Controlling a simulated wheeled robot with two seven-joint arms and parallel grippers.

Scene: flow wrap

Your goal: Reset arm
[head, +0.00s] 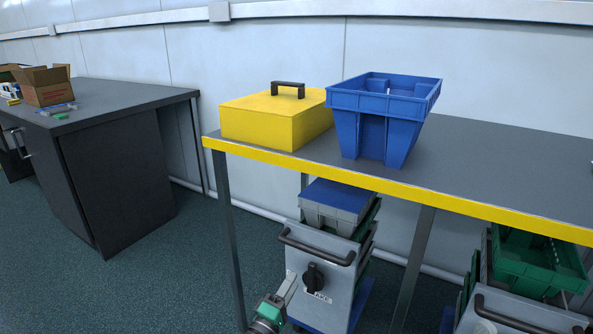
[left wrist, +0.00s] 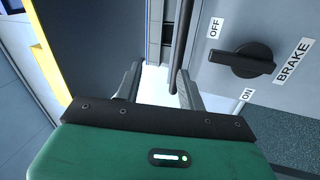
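My left gripper (head: 288,284) is low in the head view, in front of the grey cart (head: 330,262) under the table. In the left wrist view its two fingers (left wrist: 160,84) stand apart with nothing held between them. The cart's dark bar (left wrist: 181,42) shows beyond the fingers, near the right one; I cannot tell whether they touch. The cart's black brake knob (left wrist: 243,60) is right of the gripper, with OFF, ON and BRAKE labels. My right gripper is in neither view.
A grey table (head: 480,172) with a yellow front edge stands above the left gripper. On it are a yellow box (head: 262,122) and a blue bin (head: 385,110). A second cart (head: 520,312) with a green crate (head: 537,262) is at right. Floor at left is clear (head: 180,270).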

